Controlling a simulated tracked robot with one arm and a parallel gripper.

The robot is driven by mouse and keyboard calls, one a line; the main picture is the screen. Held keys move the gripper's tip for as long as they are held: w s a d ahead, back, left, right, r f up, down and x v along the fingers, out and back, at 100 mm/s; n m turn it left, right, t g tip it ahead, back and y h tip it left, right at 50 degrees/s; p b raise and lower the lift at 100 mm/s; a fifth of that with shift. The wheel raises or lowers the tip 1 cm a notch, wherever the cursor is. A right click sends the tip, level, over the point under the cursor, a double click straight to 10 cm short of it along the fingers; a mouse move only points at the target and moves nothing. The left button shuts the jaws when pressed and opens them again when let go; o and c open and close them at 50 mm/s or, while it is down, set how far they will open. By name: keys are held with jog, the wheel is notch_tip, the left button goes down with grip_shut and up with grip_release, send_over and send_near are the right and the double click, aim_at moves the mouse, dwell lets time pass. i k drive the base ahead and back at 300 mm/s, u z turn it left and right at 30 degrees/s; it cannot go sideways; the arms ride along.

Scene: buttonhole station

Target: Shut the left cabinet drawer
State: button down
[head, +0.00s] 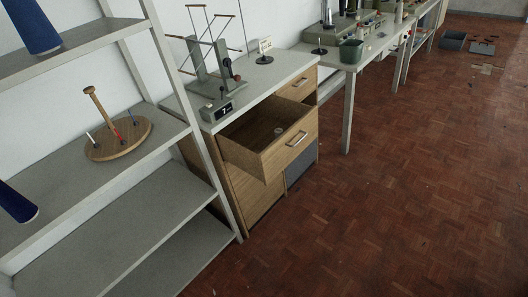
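The wooden cabinet (252,205) with a grey top (262,82) stands in the middle of the head view. Its left, nearer drawer (292,150) is pulled well out, with a metal handle (298,139) on its front. A small round pale item (278,131) lies inside the drawer; the rest of the visible drawer floor looks bare. The drawer to its right (299,87) looks shut, its front flush with the cabinet. My gripper is not in view, so its state does not show.
A grey shelf unit (178,62) stands close on the left, its post beside the cabinet; it holds a wooden peg stand (119,138) and blue cones (31,26). A winder (208,70) stands on the cabinet. The parquet floor (400,200) before the drawer is clear.

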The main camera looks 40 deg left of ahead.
aim_at(249, 143)
jog(key=u, duration=0.5)
jog(key=i, duration=1.4)
jog(key=u, duration=0.55)
